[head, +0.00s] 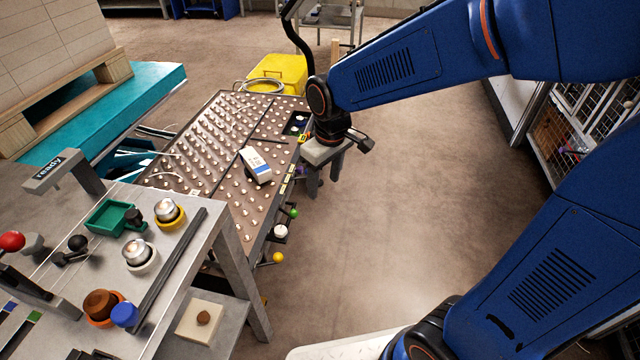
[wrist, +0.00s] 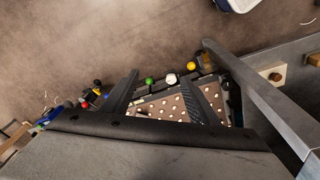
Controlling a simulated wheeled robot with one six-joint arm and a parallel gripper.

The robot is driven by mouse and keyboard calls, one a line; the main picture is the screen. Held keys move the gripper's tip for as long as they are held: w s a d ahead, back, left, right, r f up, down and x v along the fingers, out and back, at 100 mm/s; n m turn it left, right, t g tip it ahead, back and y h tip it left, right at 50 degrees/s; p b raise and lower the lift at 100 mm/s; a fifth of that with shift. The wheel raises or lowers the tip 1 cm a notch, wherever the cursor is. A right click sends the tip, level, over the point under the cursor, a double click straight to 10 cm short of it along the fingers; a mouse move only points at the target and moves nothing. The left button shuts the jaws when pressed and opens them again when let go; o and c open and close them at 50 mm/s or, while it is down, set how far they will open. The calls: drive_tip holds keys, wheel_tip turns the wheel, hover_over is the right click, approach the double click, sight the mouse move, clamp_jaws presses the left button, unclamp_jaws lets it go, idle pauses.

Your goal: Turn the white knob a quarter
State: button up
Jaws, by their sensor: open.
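The white knob (head: 280,231) sticks out from the near right side of the ball-studded table (head: 222,150), between a green knob (head: 293,213) and a yellow knob (head: 278,257). The white knob also shows in the wrist view (wrist: 171,79), seen between my open fingers and nearer the right fingertip. My gripper (head: 316,190) is open and empty beside the table's right edge, above and farther back than the white knob in the head view. It does not appear to touch the knob. The knob's turn angle is too small to read.
A blue-and-white ream (head: 255,165) lies on the ball table. A grey bench (head: 190,262) with buttons, a green tray (head: 113,217) and a red-balled lever (head: 12,241) stands at front left. A yellow case (head: 279,72) is behind. The floor to the right is clear.

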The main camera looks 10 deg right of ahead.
sight(280, 230)
drive_tip(key=w+a+f+n+g, duration=0.1)
drive_tip(key=w+a+f+n, duration=0.1)
drive_tip(key=w+a+f, duration=0.4)
drive_tip(key=w+a+f+n, duration=0.3)
drive_tip(key=a+f, duration=0.1)
drive_tip(key=a, duration=0.3)
drive_tip(key=shift+h, duration=0.3)
wheel_tip(280, 230, down, 18)
drive_tip(key=shift+r, duration=0.25)
drive_tip(key=shift+s, duration=0.1)
drive_tip(key=shift+c, duration=0.6)
drive_tip(key=c, duration=0.9)
